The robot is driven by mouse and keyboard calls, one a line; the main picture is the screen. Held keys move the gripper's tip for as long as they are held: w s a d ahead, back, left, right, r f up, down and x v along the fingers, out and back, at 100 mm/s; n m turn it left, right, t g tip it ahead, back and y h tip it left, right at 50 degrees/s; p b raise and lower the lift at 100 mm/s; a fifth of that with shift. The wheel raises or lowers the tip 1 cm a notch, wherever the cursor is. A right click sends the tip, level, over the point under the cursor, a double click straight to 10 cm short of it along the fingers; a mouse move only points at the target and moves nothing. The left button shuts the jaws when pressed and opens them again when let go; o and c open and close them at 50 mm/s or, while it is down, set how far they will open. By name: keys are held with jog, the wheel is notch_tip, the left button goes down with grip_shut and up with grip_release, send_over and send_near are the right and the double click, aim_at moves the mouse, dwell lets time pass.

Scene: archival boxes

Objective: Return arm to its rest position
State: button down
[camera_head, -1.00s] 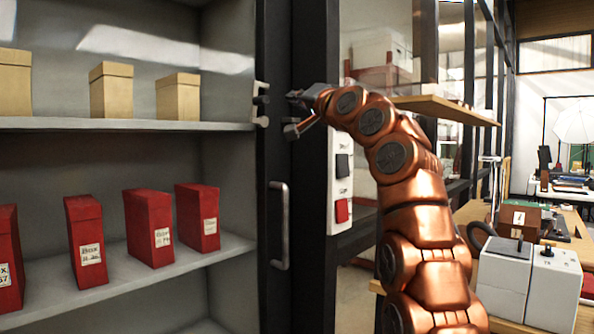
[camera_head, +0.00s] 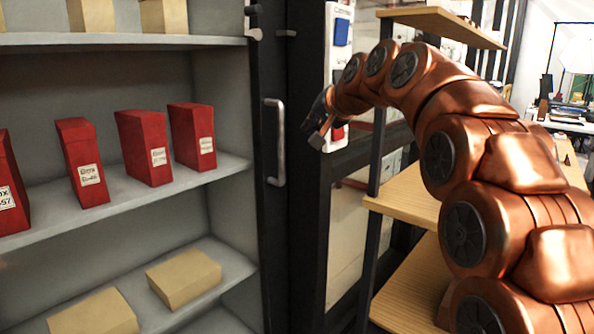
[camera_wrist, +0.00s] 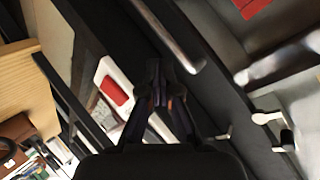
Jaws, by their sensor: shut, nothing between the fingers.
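My copper arm (camera_head: 470,150) reaches in from the right in the head view. It bends over, and my gripper (camera_head: 312,128) points left and down in front of the dark cabinet frame, near a white switch panel (camera_head: 340,40). The gripper is to the right of the cabinet's metal handle (camera_head: 275,142), apart from it in the picture. In the wrist view my gripper (camera_wrist: 160,98) is shut, its fingers together with nothing between them. The red button (camera_wrist: 114,91) on the panel shows left of the fingers.
Several red boxes (camera_head: 143,147) stand on the middle shelf of the grey cabinet (camera_head: 225,180) at left. Tan boxes (camera_head: 184,276) lie on the lower shelf, and others stand above. Wooden shelves (camera_head: 405,205) are behind my arm at right.

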jog(key=s+d+f+n+g+h, duration=0.1)
jog(key=s+d+f+g+h, duration=0.2)
jog(key=s+f, duration=0.75)
jog(key=s+d+f+g, duration=0.4)
jog(key=s+f, duration=0.6)
jog(key=f, duration=0.2)
jog(key=s+d+f+n+g+h, duration=0.1)
jog(key=s+d+f+g, duration=0.3)
jog(key=s, duration=0.6)
jog(key=s+d+f+h, duration=0.1)
jog(key=s+f, duration=0.5)
jog(key=s, duration=0.3)
jog(key=s+d+f+n+g+h, duration=0.1)
jog(key=s+d+f+g, duration=0.3)
jog(key=s, duration=0.6)
notch_tip(320, 180, up, 24)
jog(key=a+t+p, duration=0.1)
jog(key=t+p, duration=0.1)
jog(key=p, duration=2.2)
jog(key=shift+s+r+t, duration=0.2)
jog(key=shift+s+t, duration=0.2)
